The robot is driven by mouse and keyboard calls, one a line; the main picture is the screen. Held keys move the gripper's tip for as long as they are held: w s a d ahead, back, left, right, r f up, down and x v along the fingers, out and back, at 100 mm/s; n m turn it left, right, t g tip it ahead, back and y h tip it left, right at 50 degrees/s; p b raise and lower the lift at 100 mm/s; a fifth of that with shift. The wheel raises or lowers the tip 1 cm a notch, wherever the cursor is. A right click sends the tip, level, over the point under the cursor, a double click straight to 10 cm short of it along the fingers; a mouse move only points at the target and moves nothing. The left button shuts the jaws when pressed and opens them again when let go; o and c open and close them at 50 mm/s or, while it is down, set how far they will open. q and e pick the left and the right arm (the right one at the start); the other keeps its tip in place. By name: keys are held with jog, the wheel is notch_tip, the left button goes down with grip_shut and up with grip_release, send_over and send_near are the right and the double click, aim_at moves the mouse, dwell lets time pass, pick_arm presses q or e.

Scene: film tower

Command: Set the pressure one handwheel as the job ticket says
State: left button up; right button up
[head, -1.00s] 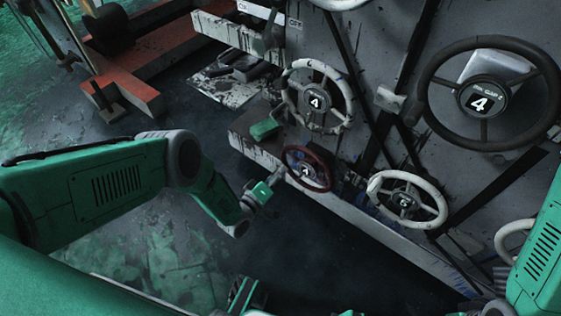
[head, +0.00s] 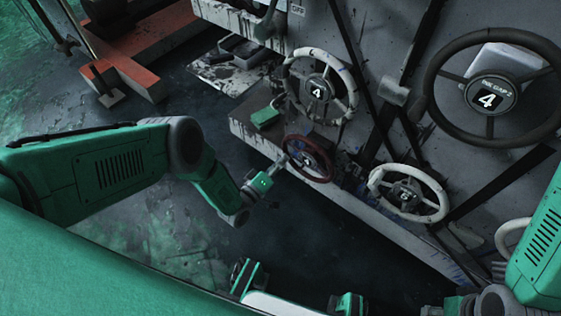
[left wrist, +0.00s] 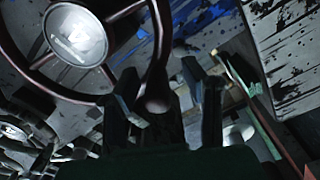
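A small dark-red handwheel (head: 326,168) with a pale round hub is low on the grey panel. Its label is too small to read, so I cannot confirm it is pressure one. My left gripper (head: 283,163) is at its left edge. In the left wrist view the red rim (left wrist: 35,82) fills the upper left, with a rounded knob (left wrist: 157,103) at its lower right. The left gripper's fingers (left wrist: 165,105) are apart, one on each side of the knob; contact cannot be told. No readable job ticket shows.
A white handwheel marked 4 (head: 351,99) is above the red one. Another white handwheel (head: 373,183) is to its right. A large black handwheel marked 4 (head: 436,62) is at upper right. A green block (head: 265,117) sits on a ledge near the left gripper.

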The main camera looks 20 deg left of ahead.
pick_arm(q)
jog(key=shift+s, duration=0.1)
pick_arm(e)
jog(key=shift+s, duration=0.1)
pick_arm(q)
jog(key=v, duration=1.1)
jog(key=shift+s+a, duration=0.15)
jog(key=shift+s, duration=0.25)
